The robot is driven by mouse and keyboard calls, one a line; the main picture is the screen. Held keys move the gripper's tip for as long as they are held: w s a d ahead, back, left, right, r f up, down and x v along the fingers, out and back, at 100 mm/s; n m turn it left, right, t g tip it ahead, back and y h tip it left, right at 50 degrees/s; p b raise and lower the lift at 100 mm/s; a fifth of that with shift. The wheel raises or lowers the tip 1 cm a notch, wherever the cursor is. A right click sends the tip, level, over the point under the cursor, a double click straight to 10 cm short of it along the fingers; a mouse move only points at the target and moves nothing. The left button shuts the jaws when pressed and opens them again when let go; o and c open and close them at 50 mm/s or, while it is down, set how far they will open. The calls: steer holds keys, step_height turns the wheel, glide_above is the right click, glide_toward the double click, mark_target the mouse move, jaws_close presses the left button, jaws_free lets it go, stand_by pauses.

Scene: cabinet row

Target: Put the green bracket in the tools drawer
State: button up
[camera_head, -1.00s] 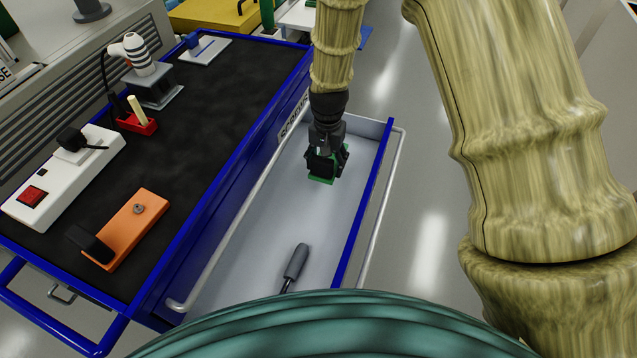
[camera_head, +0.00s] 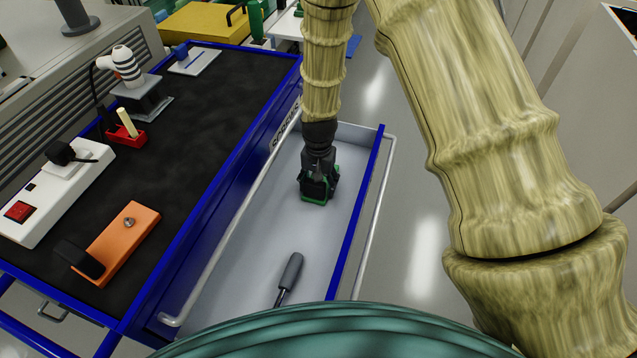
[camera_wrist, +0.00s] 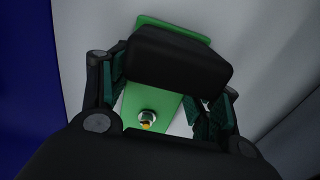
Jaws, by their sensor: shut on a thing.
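The green bracket (camera_wrist: 160,108) is between the fingers of my gripper (camera_wrist: 160,115) in the wrist view, with a round metal fitting on its face. A black block covers part of it. In the head view my gripper (camera_head: 318,190) is over the far part of the open drawer (camera_head: 335,235), pointing down, shut on the bracket (camera_head: 313,201). Only a little green shows there; I cannot tell whether it touches the drawer floor. The visible label on the cart side, near the drawer, is partly hidden and seems to read "SCREWS".
A grey-handled screwdriver (camera_head: 290,274) lies in the near part of the drawer. The blue cart's black top (camera_head: 190,130) holds an orange block (camera_head: 122,243), a white power strip (camera_head: 55,190) and a small red holder (camera_head: 126,136). The drawer middle is clear.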

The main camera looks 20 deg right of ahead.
steer(key=o, duration=1.6)
step_height(320, 180, up, 12)
steer(key=shift+r+p, duration=0.1)
steer(key=shift+p, duration=0.3)
